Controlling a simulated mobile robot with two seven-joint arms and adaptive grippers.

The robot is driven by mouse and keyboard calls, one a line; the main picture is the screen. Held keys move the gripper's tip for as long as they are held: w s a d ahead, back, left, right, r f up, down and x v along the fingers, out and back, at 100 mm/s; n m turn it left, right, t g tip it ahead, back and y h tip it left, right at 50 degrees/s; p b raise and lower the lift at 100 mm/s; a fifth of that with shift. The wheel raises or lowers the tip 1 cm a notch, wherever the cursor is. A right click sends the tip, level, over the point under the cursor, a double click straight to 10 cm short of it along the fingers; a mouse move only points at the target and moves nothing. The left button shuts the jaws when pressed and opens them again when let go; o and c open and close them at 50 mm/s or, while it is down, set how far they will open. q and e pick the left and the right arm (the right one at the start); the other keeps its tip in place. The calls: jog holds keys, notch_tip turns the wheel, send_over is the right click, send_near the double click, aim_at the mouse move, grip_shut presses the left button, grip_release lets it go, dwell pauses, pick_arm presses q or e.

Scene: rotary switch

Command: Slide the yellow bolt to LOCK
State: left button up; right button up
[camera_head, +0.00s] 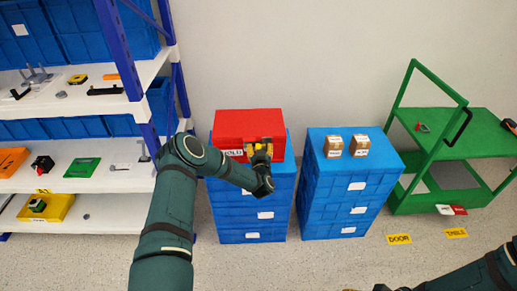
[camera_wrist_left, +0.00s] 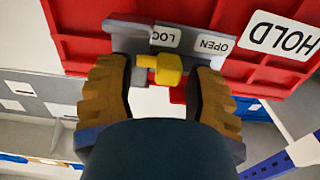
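The red box (camera_head: 235,122) sits on a stack of blue crates in the head view. The yellow bolt (camera_wrist_left: 167,69) is on a grey plate (camera_wrist_left: 122,32) on the box's front, with its knob near the partly readable LOCK tag (camera_wrist_left: 165,37). The OPEN tag (camera_wrist_left: 212,44) is to the right in the wrist view. My left gripper (camera_wrist_left: 160,92) is open, its brown finger pads on either side of the bolt with gaps visible. In the head view, my left gripper (camera_head: 259,151) covers most of the bolt. My right arm enters at the bottom right; its gripper is mostly cut off.
A HOLD label (camera_wrist_left: 283,36) is on the box beside the plate. A second blue crate stack (camera_head: 340,190) with two small brown boxes stands to the right. A shelf rack (camera_head: 100,115) is on the left, a green cart (camera_head: 450,145) on the right.

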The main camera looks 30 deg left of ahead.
pick_arm(q)
jog(key=shift+s, duration=0.15)
jog(key=v, duration=1.2)
jog(key=shift+d+f, duration=0.1)
jog(key=s+d+f+m+g+h, duration=0.2)
jog(key=d+h, duration=0.3)
jog(key=d, duration=0.2)
jog(key=s+d+f+m+g+h, duration=0.2)
jog(key=s+d+h, duration=0.1)
jog(key=d+h, duration=0.3)
jog(key=s+d+f+g+h, duration=0.1)
jog(key=s+d+g, duration=0.3)
jog(key=s, duration=0.5)
jog(key=s+d+f+g+h, duration=0.1)
jog(key=s+d+g, duration=0.3)
jog(key=s, duration=0.6)
jog(key=shift+d+m+g, duration=0.3)
jog(key=shift+d+g, duration=0.1)
jog(key=shift+g, duration=0.1)
